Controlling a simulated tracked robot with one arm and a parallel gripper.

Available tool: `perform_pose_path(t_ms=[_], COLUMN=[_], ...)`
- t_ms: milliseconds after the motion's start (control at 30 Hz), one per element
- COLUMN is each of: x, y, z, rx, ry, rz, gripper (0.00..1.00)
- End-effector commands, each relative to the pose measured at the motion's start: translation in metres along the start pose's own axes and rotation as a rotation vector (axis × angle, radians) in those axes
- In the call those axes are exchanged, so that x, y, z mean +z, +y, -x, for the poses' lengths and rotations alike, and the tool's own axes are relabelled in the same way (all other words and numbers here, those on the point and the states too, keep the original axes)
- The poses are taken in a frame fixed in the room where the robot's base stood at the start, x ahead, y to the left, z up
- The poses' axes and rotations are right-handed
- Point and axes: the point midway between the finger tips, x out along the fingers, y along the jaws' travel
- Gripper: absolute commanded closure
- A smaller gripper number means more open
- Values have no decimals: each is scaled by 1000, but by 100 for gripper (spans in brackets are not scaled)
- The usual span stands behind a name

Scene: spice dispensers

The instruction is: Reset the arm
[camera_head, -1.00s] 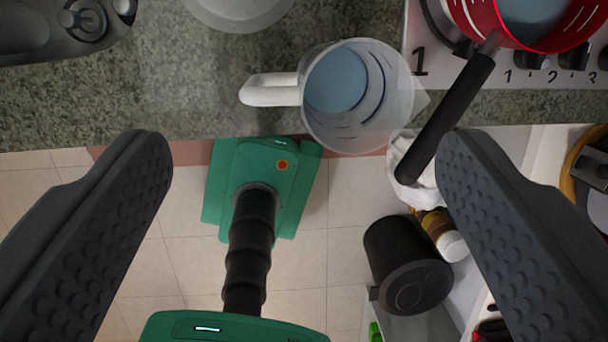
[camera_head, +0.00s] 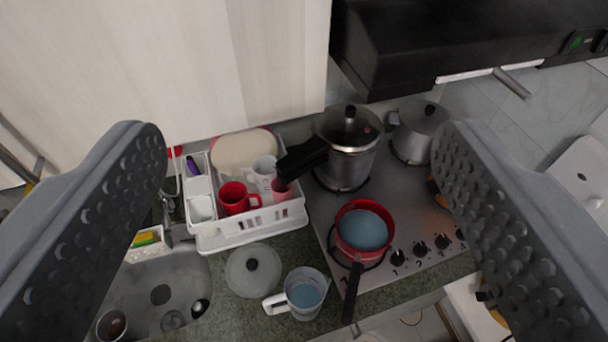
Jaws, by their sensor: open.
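My gripper (camera_head: 304,150) is open, with one grey finger at each side of the view and nothing between the fingertips. It is raised above the kitchen counter, well apart from everything on it. A clear measuring jug (camera_head: 298,294) with bluish contents stands on the counter near its front edge. A red saucepan (camera_head: 362,232) with bluish contents and a black handle sits on the stove at the front. No spice dispenser can be made out.
A white dish rack (camera_head: 250,240) with mugs stands behind the sink (camera_head: 150,290). A pressure cooker (camera_head: 347,150) and a metal pot (camera_head: 416,130) are on the stove (camera_head: 425,235). A glass lid (camera_head: 253,269) lies beside the jug. A black hood (camera_head: 440,40) and a pale cabinet (camera_head: 150,65) are above.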

Motion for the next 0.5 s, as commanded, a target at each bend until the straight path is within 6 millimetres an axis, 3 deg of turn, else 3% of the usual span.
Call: perform_pose_path(t_ms=[333,500], x=[1,17], y=[0,0], z=[0,-4], rx=[0,0], ry=[2,2], rz=[-1,0], gripper=[25,25])
